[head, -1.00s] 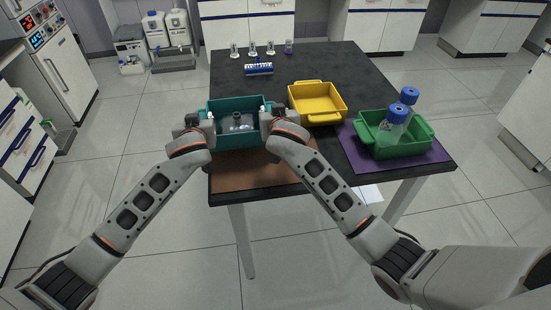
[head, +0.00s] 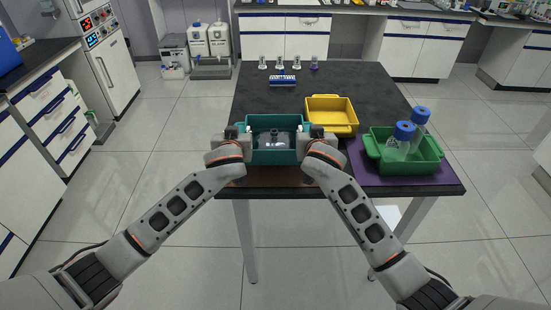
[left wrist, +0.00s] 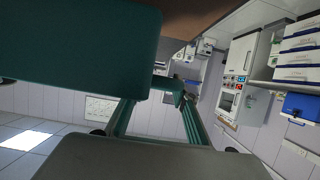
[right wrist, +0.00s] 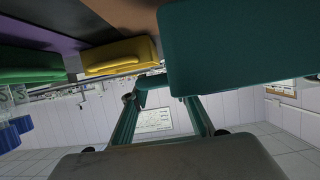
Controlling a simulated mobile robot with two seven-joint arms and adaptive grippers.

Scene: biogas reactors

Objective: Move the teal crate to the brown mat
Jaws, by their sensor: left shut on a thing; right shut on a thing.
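The teal crate (head: 274,156) is an open box with a dark, partly clear item (head: 278,142) inside. It stands level over the brown mat (head: 275,178), whose front strip shows below the crate's front wall. Whether the crate touches the mat or hangs just above it I cannot tell. My left gripper (head: 239,139) is shut on the crate's left end. My right gripper (head: 309,139) is shut on its right end. The crate's wall also fills part of the left wrist view (left wrist: 80,45) and the right wrist view (right wrist: 235,50).
A yellow crate (head: 332,128) is close by on the right. A green crate (head: 430,166) with two blue-capped bottles stands on a purple mat (head: 362,170). A blue rack (head: 282,81) and several small vessels are at the back.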

